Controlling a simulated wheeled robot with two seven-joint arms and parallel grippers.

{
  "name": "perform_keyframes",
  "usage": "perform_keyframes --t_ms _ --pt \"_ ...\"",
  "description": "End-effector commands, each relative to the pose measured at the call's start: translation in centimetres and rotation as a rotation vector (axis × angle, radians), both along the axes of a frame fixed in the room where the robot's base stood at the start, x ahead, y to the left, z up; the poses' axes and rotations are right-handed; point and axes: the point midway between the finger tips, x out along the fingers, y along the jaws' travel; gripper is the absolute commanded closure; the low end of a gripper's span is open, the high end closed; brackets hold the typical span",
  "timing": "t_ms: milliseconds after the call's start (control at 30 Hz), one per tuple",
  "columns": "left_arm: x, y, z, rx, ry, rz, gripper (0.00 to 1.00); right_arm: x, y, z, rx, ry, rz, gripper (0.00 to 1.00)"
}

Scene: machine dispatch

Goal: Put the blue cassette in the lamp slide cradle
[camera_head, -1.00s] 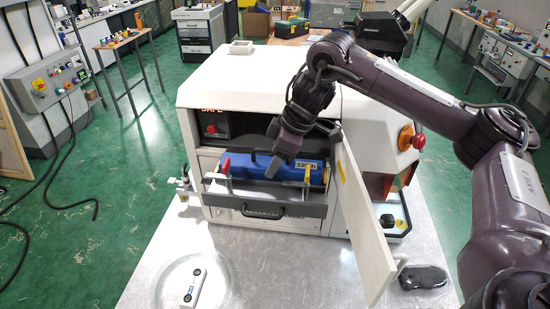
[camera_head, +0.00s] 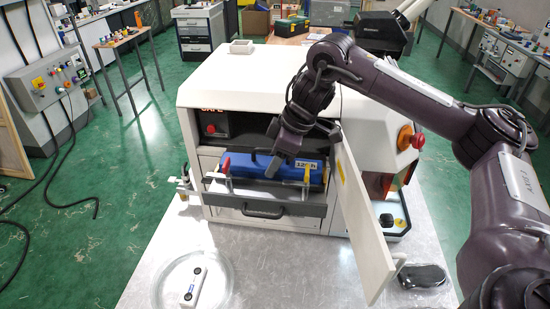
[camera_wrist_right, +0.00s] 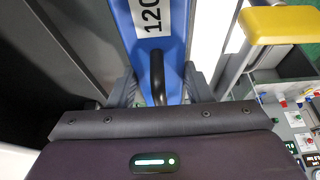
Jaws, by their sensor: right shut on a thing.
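The blue cassette (camera_head: 245,166), with a white label, lies lengthwise in the pulled-out lamp slide cradle (camera_head: 280,208) at the front of the white machine. It sits between a red tab (camera_head: 226,166) on the left and a yellow tab (camera_head: 307,173) on the right. My right gripper (camera_head: 271,172) reaches down from above and is shut on the cassette's dark handle (camera_wrist_right: 157,75), which shows in the right wrist view between the fingers. The underside of the cassette is hidden, so I cannot tell if it is fully seated. My left gripper is not in view.
An open white door (camera_head: 358,215) stands close to the right of the cradle and my right wrist. A round clear dish with a white device (camera_head: 195,287) lies on the table at front left. A black object (camera_head: 423,276) lies at front right. The table between them is mostly clear.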

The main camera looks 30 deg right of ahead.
Motion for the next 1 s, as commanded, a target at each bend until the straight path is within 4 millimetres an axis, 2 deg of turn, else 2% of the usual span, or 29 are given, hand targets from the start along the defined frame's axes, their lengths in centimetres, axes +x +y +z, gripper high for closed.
perform_keyframes --t_ms 400,433,600,867,1000 --pt "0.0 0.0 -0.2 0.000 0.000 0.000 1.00 0.0 0.0 -0.5 0.002 -0.002 0.001 0.90" --pt "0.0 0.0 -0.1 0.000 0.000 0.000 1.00 0.0 0.0 -0.5 0.002 -0.003 0.001 0.52" --pt "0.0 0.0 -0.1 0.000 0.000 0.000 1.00 0.0 0.0 -0.5 0.001 -0.002 0.001 0.30" --pt "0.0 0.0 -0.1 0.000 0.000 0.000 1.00 0.0 0.0 -0.6 -0.001 0.002 0.000 0.30" --pt "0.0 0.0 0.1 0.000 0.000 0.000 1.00 -0.2 -0.3 0.4 -0.002 -0.003 0.000 0.30"
